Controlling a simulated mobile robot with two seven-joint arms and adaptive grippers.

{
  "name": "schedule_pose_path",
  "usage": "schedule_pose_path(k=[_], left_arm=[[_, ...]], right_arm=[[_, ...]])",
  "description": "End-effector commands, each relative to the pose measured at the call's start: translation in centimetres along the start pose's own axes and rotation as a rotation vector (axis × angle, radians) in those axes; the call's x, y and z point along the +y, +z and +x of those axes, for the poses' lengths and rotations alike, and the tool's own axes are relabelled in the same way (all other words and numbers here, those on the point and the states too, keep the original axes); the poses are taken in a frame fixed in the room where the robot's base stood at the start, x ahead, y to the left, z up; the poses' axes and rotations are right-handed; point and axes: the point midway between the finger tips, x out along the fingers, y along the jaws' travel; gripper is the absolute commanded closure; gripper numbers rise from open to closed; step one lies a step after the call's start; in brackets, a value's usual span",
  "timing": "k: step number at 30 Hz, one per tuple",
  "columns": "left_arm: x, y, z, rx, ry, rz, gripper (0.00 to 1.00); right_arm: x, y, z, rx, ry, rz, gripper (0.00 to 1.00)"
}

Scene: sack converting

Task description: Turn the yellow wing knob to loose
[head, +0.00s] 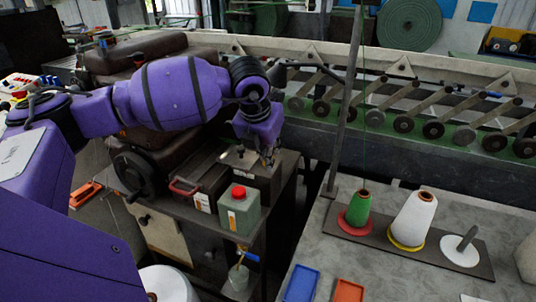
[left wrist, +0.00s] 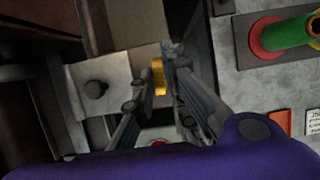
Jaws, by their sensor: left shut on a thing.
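The yellow wing knob (left wrist: 158,76) shows in the left wrist view, between the fingertips of my left gripper (left wrist: 160,72). The fingers are shut on it and cover part of it. It lies beside a pale metal plate (left wrist: 93,88) with a dark round bolt. In the head view my left gripper (head: 268,158) reaches down to the machine, behind the green can, and I cannot make out the knob there. How far the knob is turned cannot be told. My right gripper is not in view.
A green can (head: 239,212) with a red cap and a dark box (head: 200,190) with a red handle stand near the gripper. A black handwheel (head: 137,174) is to the left. A grey table (head: 400,270) with thread cones is to the right, beside an upright pole (head: 346,100).

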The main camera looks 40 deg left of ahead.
Motion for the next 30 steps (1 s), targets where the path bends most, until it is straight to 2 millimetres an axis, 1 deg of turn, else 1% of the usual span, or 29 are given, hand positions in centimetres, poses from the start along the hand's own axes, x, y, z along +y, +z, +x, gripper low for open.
schedule_pose_path(k=[1, 19, 20, 21, 24, 30], left_arm=[[0.18, 0.56, -0.35, -0.015, 0.005, -0.005, 1.00], [0.23, 0.56, -0.35, -0.015, 0.009, -0.011, 1.00], [0.22, 0.55, -0.34, -0.015, 0.009, -0.011, 0.87], [0.21, 0.53, -0.33, -0.014, 0.008, -0.011, 0.82], [0.16, 0.39, -0.24, -0.011, 0.007, -0.010, 0.71], [0.10, 0.20, -0.11, -0.005, 0.006, -0.009, 0.71]], right_arm=[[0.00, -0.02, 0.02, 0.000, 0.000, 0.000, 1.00], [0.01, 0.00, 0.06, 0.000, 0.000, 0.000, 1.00], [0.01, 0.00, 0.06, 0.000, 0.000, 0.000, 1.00], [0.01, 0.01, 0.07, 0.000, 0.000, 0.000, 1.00], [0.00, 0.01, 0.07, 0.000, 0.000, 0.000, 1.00], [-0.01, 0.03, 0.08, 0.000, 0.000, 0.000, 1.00]])
